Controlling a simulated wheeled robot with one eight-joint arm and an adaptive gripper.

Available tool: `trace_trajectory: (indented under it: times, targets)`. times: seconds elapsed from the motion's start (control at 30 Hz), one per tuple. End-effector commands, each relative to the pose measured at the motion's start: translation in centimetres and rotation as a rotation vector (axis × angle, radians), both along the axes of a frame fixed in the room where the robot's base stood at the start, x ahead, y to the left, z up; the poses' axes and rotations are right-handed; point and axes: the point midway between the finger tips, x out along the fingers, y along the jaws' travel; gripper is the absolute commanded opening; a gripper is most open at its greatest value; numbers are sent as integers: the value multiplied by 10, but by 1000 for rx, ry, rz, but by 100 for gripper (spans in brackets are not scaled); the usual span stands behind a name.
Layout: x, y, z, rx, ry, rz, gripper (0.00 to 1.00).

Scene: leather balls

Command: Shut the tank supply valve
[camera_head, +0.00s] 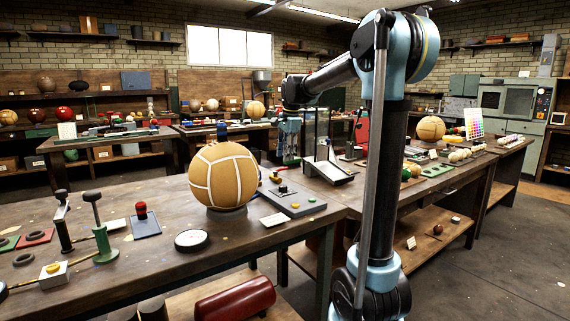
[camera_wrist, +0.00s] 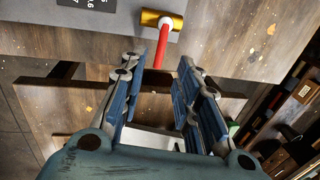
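In the wrist view, a brass valve body (camera_wrist: 152,19) with a pale hub sits at the edge of a grey plate (camera_wrist: 125,14). Its red lever (camera_wrist: 162,45) points down the picture toward my gripper (camera_wrist: 160,74). My gripper is open, its blue-padded fingers apart on either side of the lever's free end. I cannot tell whether the lever's tip is between the fingers or just beyond them. In the head view my gripper (camera_head: 290,140) hangs over the work tables past the large ball; the valve cannot be made out there.
A large tan ball (camera_head: 224,175) stands on the near table (camera_head: 150,270), among stamps and small tools. A grey tray (camera_head: 292,200) lies to its right. A second ball (camera_head: 431,128) stands on the right bench. Open floor (camera_head: 490,255) lies at right.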

Motion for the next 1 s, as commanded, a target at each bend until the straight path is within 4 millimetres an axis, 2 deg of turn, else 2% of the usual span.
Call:
trace_trajectory:
  times: [0.2,0.4,0.6,1.0]
  targets:
    - [-6,-5,39,0,0,-1,30]
    - [-9,-7,61,1,1,0,30]
    - [-11,-7,68,1,1,0,30]
    - [-11,-6,67,0,0,3,30]
